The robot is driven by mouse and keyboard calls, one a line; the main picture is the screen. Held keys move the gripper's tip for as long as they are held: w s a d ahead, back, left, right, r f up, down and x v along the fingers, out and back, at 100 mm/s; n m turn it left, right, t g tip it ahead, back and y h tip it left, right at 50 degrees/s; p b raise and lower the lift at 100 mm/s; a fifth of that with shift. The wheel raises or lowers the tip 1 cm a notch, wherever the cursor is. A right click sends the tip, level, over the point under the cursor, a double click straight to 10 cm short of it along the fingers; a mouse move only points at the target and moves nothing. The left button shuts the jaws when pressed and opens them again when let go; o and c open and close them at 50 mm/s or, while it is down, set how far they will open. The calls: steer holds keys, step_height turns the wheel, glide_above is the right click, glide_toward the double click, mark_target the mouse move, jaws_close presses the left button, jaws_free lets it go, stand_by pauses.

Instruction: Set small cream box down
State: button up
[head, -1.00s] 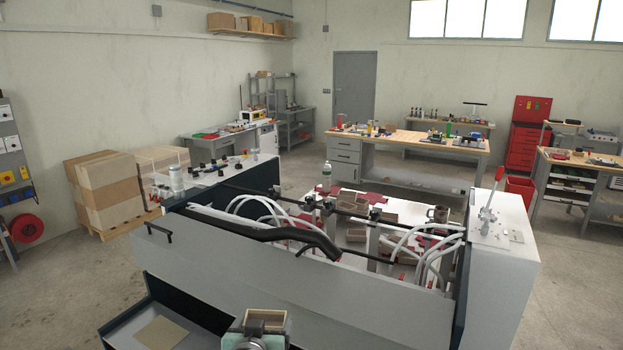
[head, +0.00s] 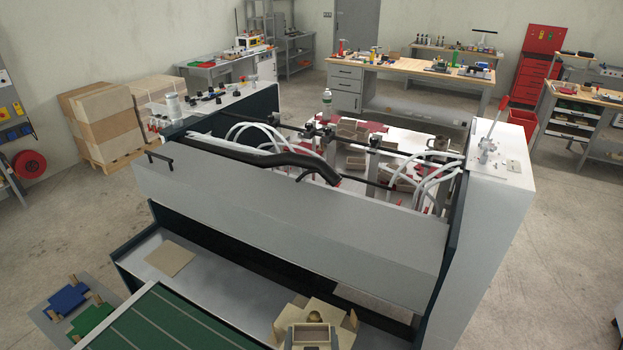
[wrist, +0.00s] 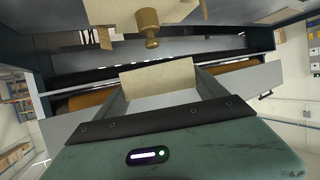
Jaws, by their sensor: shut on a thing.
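The small cream box (head: 311,329) is at the bottom edge of the head view, with its open top showing. My gripper (wrist: 159,84) is shut on it, with one finger on each side. In the wrist view a plain cream wall of the box (wrist: 157,73) shows between the fingers. A flat cream blank with raised flaps (head: 327,309) lies just beyond the box in the head view, with a brass knob (wrist: 148,24) over it. The underside of the box is hidden, so I cannot tell whether it touches anything.
The grey box-forming machine (head: 290,205) stands directly ahead. A flat cream sheet (head: 170,259) lies on its front shelf. A green striped surface (head: 165,325) is at the lower left, beside a tray with blue and green pieces (head: 67,299).

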steer(key=s+r+p, duration=0.8)
steer(key=s+p, duration=0.2)
steer(key=shift+r+p, duration=0.35)
